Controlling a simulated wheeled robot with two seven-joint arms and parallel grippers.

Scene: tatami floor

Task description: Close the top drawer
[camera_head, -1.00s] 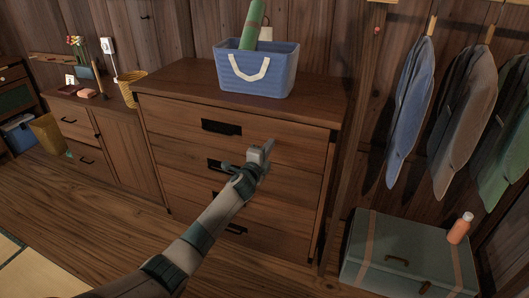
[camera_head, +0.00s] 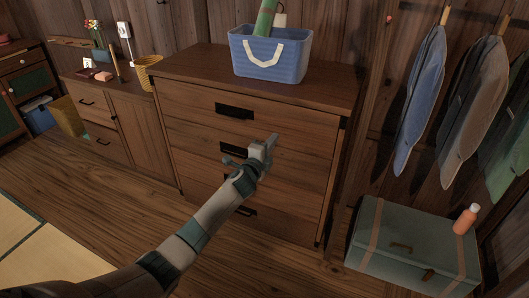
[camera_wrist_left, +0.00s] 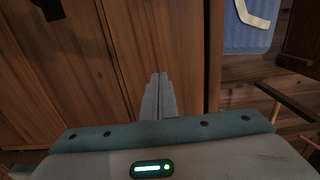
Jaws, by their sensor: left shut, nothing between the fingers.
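The wooden dresser (camera_head: 170,65) stands ahead with several stacked drawers. Its top drawer (camera_head: 290,122) has a dark handle (camera_head: 234,111), and its front looks about flush with the dresser; I cannot tell whether a small gap remains. My left gripper (camera_head: 271,143) is shut and empty. In the head view it appears in front of the drawers, below and right of the top handle. In the left wrist view its fingers (camera_wrist_left: 158,92) point at the wooden fronts; contact cannot be told. My arm hides parts of the lower drawers. My right gripper is not in view.
A blue basket (camera_head: 270,62) holding a green roll (camera_head: 265,18) stands on the dresser. A low cabinet (camera_head: 140,120) is at left. At right, a green trunk (camera_head: 400,245) bears an orange bottle (camera_head: 465,220) below hanging clothes (camera_head: 420,90). Floor at left is clear.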

